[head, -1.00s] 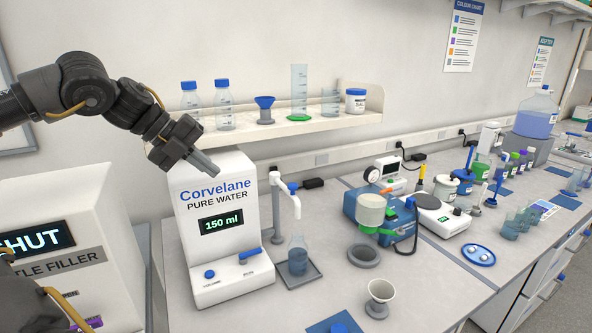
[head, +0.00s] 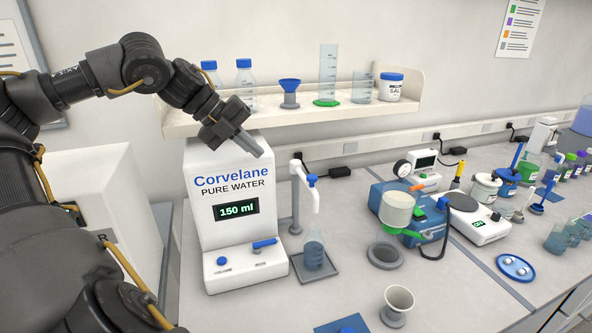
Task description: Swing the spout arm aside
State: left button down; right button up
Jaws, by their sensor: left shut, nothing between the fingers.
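The white spout arm (head: 307,184) with a blue tap sits on a grey post (head: 295,205) to the right of the Corvelane pure water dispenser (head: 236,232). Its outlet points down over a glass flask (head: 314,250) with liquid in it, standing on a grey square tray (head: 332,270). The dispenser display reads 150 ml. My left gripper (head: 256,150) is shut and empty, in front of the dispenser's upper right part, up and left of the spout arm and apart from it. My right gripper is not in view.
A shelf (head: 215,124) with bottles, a funnel, a cylinder and a salt jar runs behind my left gripper. A blue device (head: 405,215) and a balance (head: 478,222) stand to the right.

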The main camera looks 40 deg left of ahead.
pick_arm(q)
jog(key=p, duration=0.3)
send_near(309, 184)
notch_tip(309, 184, down, 2)
jog(key=s, duration=0.1)
jog(key=w+d, duration=0.1)
jog(key=w+d+p, duration=0.1)
jog(key=shift+w+d+f, duration=0.35)
jog(key=shift+w+f, duration=0.05)
jog(key=shift+w, duration=0.1)
